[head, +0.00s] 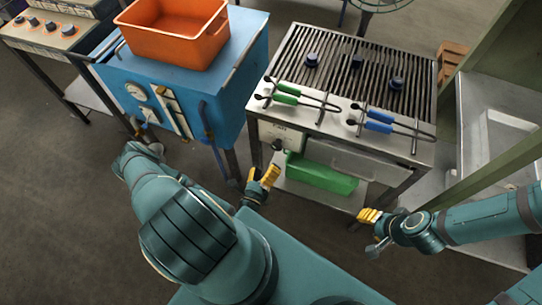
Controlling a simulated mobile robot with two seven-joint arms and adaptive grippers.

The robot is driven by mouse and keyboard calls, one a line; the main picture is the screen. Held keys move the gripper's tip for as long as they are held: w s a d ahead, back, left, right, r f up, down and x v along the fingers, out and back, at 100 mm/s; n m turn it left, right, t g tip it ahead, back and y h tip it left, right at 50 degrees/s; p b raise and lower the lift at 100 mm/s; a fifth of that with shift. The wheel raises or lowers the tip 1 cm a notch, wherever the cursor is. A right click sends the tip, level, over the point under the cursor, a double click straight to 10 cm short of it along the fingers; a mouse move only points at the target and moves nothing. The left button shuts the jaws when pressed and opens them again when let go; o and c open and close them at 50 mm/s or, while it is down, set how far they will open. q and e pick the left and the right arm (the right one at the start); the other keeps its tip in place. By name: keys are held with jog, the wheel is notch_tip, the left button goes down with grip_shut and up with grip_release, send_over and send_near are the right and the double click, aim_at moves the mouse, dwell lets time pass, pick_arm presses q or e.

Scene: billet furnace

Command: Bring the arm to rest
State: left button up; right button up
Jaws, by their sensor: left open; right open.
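My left gripper (267,178) shows yellow fingers at the middle of the head view. It is open, with nothing seen in it, in front of the grill table's left front leg. Part of my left arm (187,235) is bent in the lower left and hides part of itself. My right gripper (369,215) has yellow fingers pointing left. It is open and empty, in front of the table's right side. My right arm (485,217) reaches in from the right edge. Both grippers appear apart from the furniture.
The grill table (345,122) carries several small dark pieces, green-handled tongs (287,94) and blue-handled tongs (380,121). A green bin (320,173) is on its lower shelf. An orange crate (176,30) sits on a blue machine (190,85). A green-framed shelf (480,105) stands at right. Floor is open at left.

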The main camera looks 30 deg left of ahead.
pick_arm(q)
jog(key=shift+v, duration=0.95)
